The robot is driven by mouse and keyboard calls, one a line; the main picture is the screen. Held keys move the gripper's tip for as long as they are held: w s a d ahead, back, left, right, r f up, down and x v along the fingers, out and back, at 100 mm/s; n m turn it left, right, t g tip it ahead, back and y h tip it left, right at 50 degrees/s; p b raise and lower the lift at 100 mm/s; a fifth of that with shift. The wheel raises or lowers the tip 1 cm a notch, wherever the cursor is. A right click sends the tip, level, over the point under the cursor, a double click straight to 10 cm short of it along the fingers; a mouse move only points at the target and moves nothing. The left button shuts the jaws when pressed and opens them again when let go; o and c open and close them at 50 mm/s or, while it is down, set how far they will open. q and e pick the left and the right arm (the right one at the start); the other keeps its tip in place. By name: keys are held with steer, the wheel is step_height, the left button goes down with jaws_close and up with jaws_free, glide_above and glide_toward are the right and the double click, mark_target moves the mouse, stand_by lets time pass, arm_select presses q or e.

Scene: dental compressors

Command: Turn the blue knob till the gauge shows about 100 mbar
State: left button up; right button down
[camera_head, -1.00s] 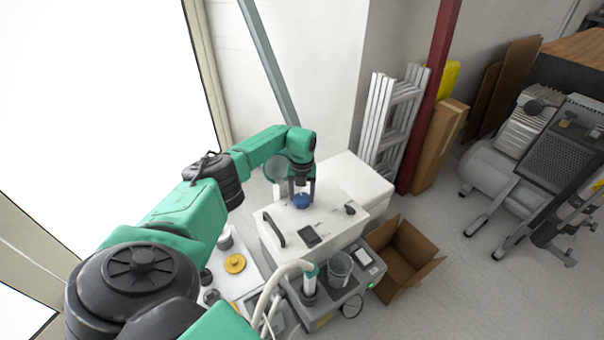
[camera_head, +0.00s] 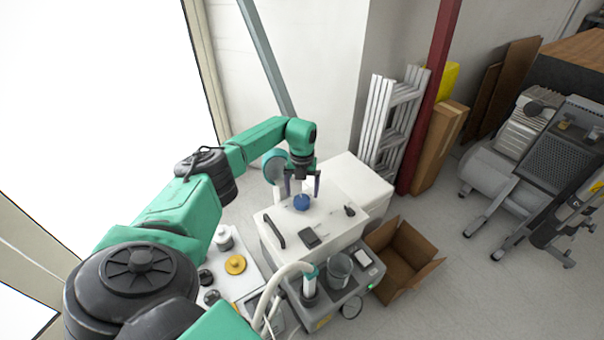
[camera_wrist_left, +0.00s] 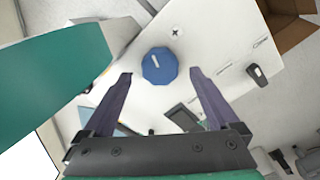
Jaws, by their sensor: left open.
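The blue knob (camera_head: 302,202) sits on top of the white box (camera_head: 335,222). In the left wrist view the knob (camera_wrist_left: 159,66) shows a short white pointer line on its face. My left gripper (camera_head: 302,189) is open above the knob. In the left wrist view its fingertips (camera_wrist_left: 160,73) lie on either side of the knob, apart from it. A round dark-rimmed dial (camera_head: 351,306) is on the front of the grey unit below; it may be the gauge, and its reading is too small to tell. My right gripper is not in view.
The box top also bears a black handle (camera_head: 273,231), a dark flat panel (camera_head: 310,237) and a small black switch (camera_head: 350,211). A glass beaker (camera_head: 339,268) stands on the grey unit in front. An open cardboard box (camera_head: 400,258) is on the floor to the right.

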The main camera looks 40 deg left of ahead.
mark_target(302, 198)
arm_select(q)
step_height(302, 198, up, 11)
steer(key=p, duration=0.1)
steer(key=shift+r, duration=0.15)
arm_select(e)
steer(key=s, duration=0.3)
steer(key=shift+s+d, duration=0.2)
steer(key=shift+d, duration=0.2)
